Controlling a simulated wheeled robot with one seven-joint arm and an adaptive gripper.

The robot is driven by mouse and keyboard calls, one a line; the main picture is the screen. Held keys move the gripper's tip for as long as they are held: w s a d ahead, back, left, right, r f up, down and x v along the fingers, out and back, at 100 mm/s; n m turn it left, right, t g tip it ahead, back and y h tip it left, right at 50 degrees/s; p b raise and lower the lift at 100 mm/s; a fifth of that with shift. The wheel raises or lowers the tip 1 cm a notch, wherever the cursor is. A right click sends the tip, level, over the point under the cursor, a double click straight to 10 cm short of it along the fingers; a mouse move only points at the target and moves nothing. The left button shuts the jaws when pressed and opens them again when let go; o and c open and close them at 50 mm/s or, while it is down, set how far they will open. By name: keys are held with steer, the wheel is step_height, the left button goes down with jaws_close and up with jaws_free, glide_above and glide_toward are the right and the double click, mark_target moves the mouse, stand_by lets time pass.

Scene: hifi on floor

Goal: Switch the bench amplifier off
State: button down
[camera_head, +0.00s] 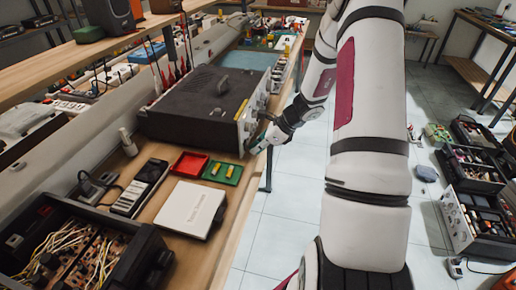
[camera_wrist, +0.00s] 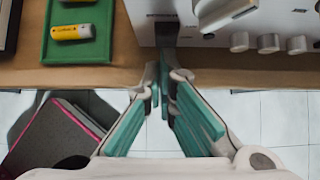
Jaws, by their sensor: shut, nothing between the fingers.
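The bench amplifier (camera_head: 205,100) is a black box with a pale front panel, standing on the wooden bench in the head view. Its panel (camera_wrist: 215,35) fills the top right of the wrist view, with a large knob (camera_wrist: 222,12) and several smaller round knobs. A dark upright part (camera_wrist: 166,28), which looks like a switch, is on the panel's left side. My gripper (camera_head: 260,141) is at the panel's lower near corner. In the wrist view my gripper (camera_wrist: 163,78) is shut and empty, its teal fingertips just below the dark part. I cannot tell whether they touch it, or the switch's position.
A green tray (camera_wrist: 75,12) with yellow cells lies left of the amplifier, beside a red tray (camera_head: 190,163). A white box (camera_head: 190,209) and an open case of wiring (camera_head: 65,235) stand nearer. The bench edge runs under my gripper; tiled floor is open beyond it.

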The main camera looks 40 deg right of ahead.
steer(key=shift+w+a+f+b, duration=0.35)
steer(key=shift+f+b, duration=0.2)
steer(key=shift+b, duration=0.1)
steer(key=shift+r, duration=0.25)
